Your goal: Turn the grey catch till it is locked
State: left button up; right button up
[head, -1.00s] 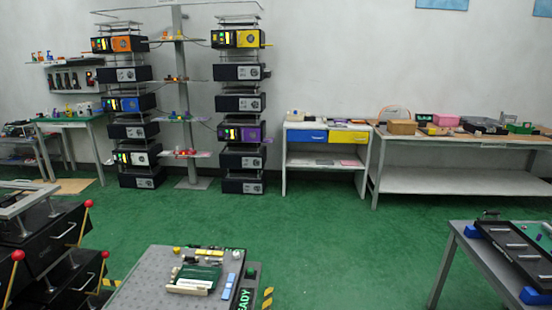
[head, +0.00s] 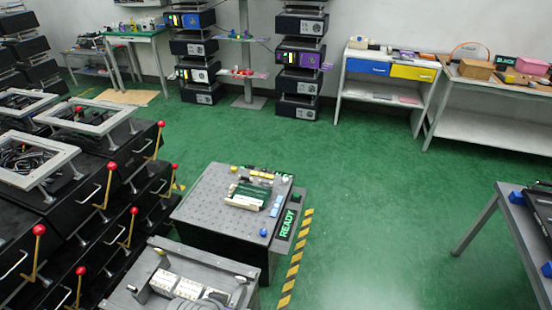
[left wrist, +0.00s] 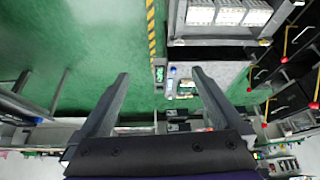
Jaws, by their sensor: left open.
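I cannot pick out the grey catch for certain in either view. An open grey box (head: 170,252) with white blocks inside stands at the bottom of the head view. It also shows at the top of the left wrist view (left wrist: 212,42). Small grey and tan parts beside the white blocks are too small to tell apart. My left gripper (left wrist: 160,76) shows in the left wrist view, with its two dark fingers wide apart and nothing between them. No gripper shows in the head view.
Black cabinets (head: 100,190) carrying red-knobbed levers (head: 38,230) stand on the left. A perforated grey bench (head: 195,205) with small parts is just beyond the box. Yellow-black striping (head: 295,262) runs to its right. Green floor (head: 370,200) is clear further right.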

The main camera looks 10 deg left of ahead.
aim_at(266, 184)
jog(key=i+u, duration=0.1)
jog(key=u, duration=1.1)
jog(key=i+l+u, duration=0.1)
jog(key=u, duration=0.25)
jog(key=l+u, duration=0.35)
jog(key=i+l+u, duration=0.1)
jog(key=l+u, duration=0.65)
jog(key=l, duration=1.45)
